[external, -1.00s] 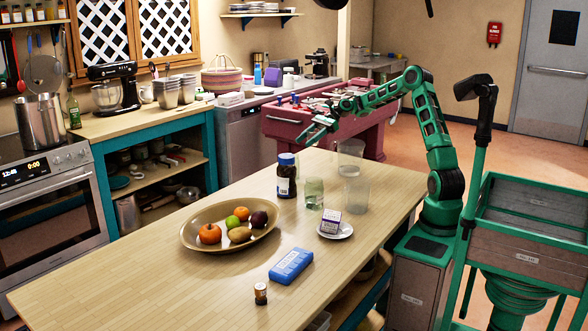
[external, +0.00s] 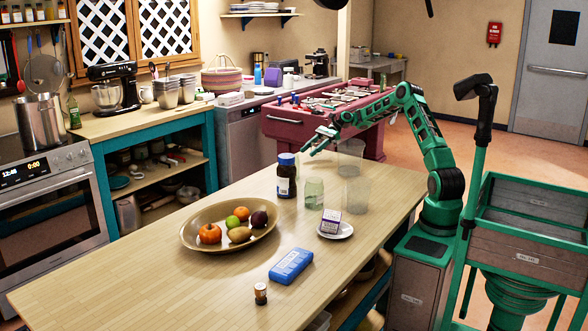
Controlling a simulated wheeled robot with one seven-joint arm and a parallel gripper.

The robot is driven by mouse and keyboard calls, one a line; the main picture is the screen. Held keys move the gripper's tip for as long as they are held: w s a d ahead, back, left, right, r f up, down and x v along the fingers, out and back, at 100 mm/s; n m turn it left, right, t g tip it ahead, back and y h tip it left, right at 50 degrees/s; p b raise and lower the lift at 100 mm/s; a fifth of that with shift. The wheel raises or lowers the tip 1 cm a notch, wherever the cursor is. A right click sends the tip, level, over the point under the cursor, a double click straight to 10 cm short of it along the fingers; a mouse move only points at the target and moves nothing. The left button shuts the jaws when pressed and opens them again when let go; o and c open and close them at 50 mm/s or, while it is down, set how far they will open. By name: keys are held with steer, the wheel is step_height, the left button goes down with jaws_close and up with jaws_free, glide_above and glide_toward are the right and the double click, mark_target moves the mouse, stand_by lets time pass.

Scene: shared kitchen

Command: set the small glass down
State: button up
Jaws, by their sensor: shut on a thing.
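My gripper (external: 318,144) is above the far end of the wooden table (external: 170,285), up and behind the dark jar with a blue lid (external: 286,178). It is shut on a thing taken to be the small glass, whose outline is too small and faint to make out. A greenish glass jar (external: 314,193) stands upright on the table below and in front of my gripper. Two clear tumblers, one farther back (external: 350,158) and one nearer (external: 357,194), stand to the right of my gripper.
A white saucer (external: 346,234) bears a small purple-and-white box (external: 330,220). A bowl of fruit (external: 192,238), a blue case (external: 290,265) and a small brown bottle (external: 260,293) are nearer. The table's left front is clear.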

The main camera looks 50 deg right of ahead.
steer(key=shift+f, duration=1.25)
steer(key=o, duration=1.2)
steer(key=shift+f, duration=0.1)
steer(key=shift+o, duration=0.2)
steer(key=shift+s+d+r, duration=0.1)
steer(key=shift+d+r, duration=0.25)
steer(key=shift+d, duration=0.05)
steer(key=v, duration=1.1)
